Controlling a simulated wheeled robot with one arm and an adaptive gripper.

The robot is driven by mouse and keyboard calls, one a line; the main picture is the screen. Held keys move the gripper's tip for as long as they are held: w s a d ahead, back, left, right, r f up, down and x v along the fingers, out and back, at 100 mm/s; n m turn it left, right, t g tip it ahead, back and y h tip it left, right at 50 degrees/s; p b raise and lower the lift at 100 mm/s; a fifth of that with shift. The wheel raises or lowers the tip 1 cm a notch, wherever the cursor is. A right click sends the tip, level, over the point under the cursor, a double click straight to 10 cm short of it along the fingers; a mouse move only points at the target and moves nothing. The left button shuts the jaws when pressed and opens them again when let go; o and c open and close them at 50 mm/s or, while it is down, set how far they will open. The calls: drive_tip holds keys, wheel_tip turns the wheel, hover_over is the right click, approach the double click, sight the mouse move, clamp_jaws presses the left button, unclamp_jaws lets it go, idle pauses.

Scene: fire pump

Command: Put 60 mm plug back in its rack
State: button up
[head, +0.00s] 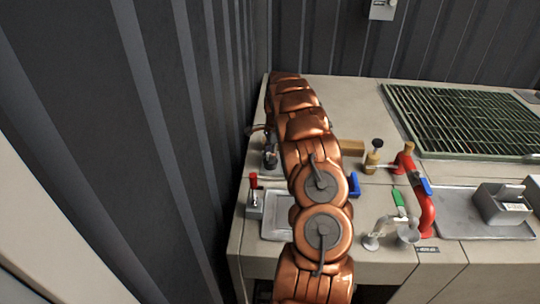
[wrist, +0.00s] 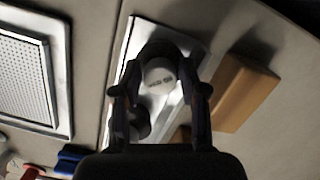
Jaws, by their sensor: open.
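In the wrist view a pale round disc with small dark lettering (wrist: 158,76) shows between the fingers of my gripper (wrist: 160,86). It may be the 60 mm plug's face, but the lettering is too blurred to read. My gripper is open, one finger on each side of the disc; I cannot tell whether they touch it. A bright metal plate or rack (wrist: 124,62) lies beneath, with a dark rounded thing (wrist: 140,122) lower down, partly covered by a finger. In the head view my copper arm hides most of this spot.
A wooden block (wrist: 246,92) lies right of the plate; it also shows in the head view (head: 352,147). A metal tray (head: 278,218), a red-handled fitting (head: 253,192), a brass fitting with a black knob (head: 373,160) and a red pipe (head: 424,207) stand nearby. A corrugated wall (head: 165,120) rises at left.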

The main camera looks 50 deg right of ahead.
wheel_tip(320, 180, up, 12)
drive_tip(key=d+b, duration=0.1)
drive_tip(key=b, duration=0.2)
drive_tip(key=shift+s+f+b, duration=0.2)
drive_tip(key=shift+s+b, duration=0.1)
drive_tip(key=shift+s, duration=0.05)
drive_tip(key=shift+d, duration=0.1)
idle(0.3)
